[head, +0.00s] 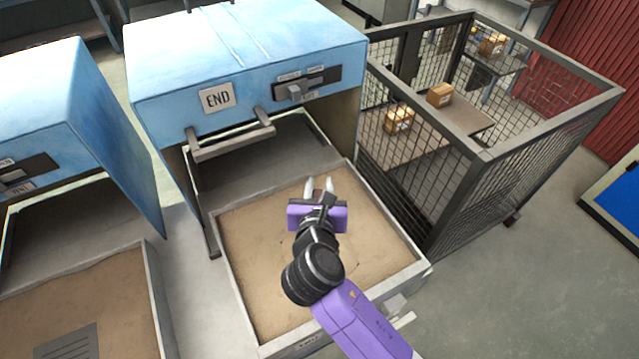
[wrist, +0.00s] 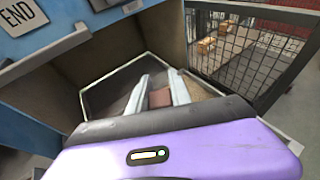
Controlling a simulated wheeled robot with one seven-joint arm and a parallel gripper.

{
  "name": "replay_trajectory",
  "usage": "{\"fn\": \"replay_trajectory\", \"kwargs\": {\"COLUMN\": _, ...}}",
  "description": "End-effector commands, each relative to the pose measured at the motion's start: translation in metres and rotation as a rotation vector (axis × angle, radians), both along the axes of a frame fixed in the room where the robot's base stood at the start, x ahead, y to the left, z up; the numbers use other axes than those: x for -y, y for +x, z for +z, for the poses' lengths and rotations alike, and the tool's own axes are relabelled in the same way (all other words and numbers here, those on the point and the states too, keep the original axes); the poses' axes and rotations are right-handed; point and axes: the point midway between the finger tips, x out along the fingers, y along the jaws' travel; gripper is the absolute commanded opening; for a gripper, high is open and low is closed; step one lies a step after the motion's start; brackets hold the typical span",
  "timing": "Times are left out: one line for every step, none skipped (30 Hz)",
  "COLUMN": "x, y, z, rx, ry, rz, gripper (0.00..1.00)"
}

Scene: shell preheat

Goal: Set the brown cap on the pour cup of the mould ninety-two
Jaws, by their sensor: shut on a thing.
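My gripper (head: 319,186) is above the sand bed in the drawer under the blue hood marked END. In the wrist view its two pale fingers (wrist: 162,92) are closed on a small reddish-brown piece, which I take to be the brown cap (wrist: 160,98). I see no mould labelled ninety-two and no pour cup in either view. A faint curved line shows in the sand (head: 290,245), partly behind my arm.
The blue hood (head: 240,55) with a bar handle (head: 232,138) stands behind the sand drawer (head: 232,310). A second sand tray (head: 105,285) with a grey plate (head: 70,345) lies at left. A mesh cage (head: 430,190) with cartons inside stands at right.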

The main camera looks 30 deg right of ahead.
Motion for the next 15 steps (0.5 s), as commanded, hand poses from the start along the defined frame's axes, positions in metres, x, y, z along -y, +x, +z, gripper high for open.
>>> {"fn": "replay_trajectory", "kwargs": {"x": 0.0000, "y": -0.0001, "z": 0.0007, "rx": 0.000, "ry": 0.000, "rz": 0.000, "gripper": 0.00}}
{"fn": "replay_trajectory", "kwargs": {"x": 0.0000, "y": -0.0002, "z": 0.0006, "rx": 0.000, "ry": 0.000, "rz": 0.000, "gripper": 0.00}}
{"fn": "replay_trajectory", "kwargs": {"x": 0.0000, "y": -0.0001, "z": 0.0003, "rx": 0.000, "ry": 0.000, "rz": 0.000, "gripper": 0.00}}
{"fn": "replay_trajectory", "kwargs": {"x": 0.0000, "y": -0.0002, "z": 0.0003, "rx": 0.000, "ry": 0.000, "rz": 0.000, "gripper": 0.00}}
{"fn": "replay_trajectory", "kwargs": {"x": 0.0000, "y": -0.0002, "z": 0.0001, "rx": 0.000, "ry": 0.000, "rz": 0.000, "gripper": 0.00}}
{"fn": "replay_trajectory", "kwargs": {"x": 0.0000, "y": -0.0002, "z": -0.0001, "rx": 0.000, "ry": 0.000, "rz": 0.000, "gripper": 0.00}}
{"fn": "replay_trajectory", "kwargs": {"x": 0.0000, "y": -0.0002, "z": -0.0001, "rx": 0.000, "ry": 0.000, "rz": 0.000, "gripper": 0.00}}
{"fn": "replay_trajectory", "kwargs": {"x": 0.0000, "y": -0.0002, "z": -0.0001, "rx": 0.000, "ry": 0.000, "rz": 0.000, "gripper": 0.00}}
{"fn": "replay_trajectory", "kwargs": {"x": 0.0000, "y": -0.0001, "z": 0.0000, "rx": 0.000, "ry": 0.000, "rz": 0.000, "gripper": 0.00}}
{"fn": "replay_trajectory", "kwargs": {"x": 0.0000, "y": -0.0001, "z": 0.0000, "rx": 0.000, "ry": 0.000, "rz": 0.000, "gripper": 0.29}}
{"fn": "replay_trajectory", "kwargs": {"x": -0.0001, "y": -0.0002, "z": 0.0001, "rx": 0.000, "ry": 0.000, "rz": 0.000, "gripper": 0.35}}
{"fn": "replay_trajectory", "kwargs": {"x": -0.0001, "y": -0.0002, "z": 0.0001, "rx": 0.000, "ry": 0.000, "rz": 0.000, "gripper": 0.43}}
{"fn": "replay_trajectory", "kwargs": {"x": -0.0001, "y": -0.0002, "z": 0.0001, "rx": 0.000, "ry": 0.000, "rz": 0.000, "gripper": 0.48}}
{"fn": "replay_trajectory", "kwargs": {"x": -0.0001, "y": -0.0002, "z": 0.0001, "rx": 0.001, "ry": -0.001, "rz": 0.000, "gripper": 0.50}}
{"fn": "replay_trajectory", "kwargs": {"x": -0.0001, "y": -0.0001, "z": 0.0002, "rx": 0.001, "ry": -0.001, "rz": 0.000, "gripper": 0.50}}
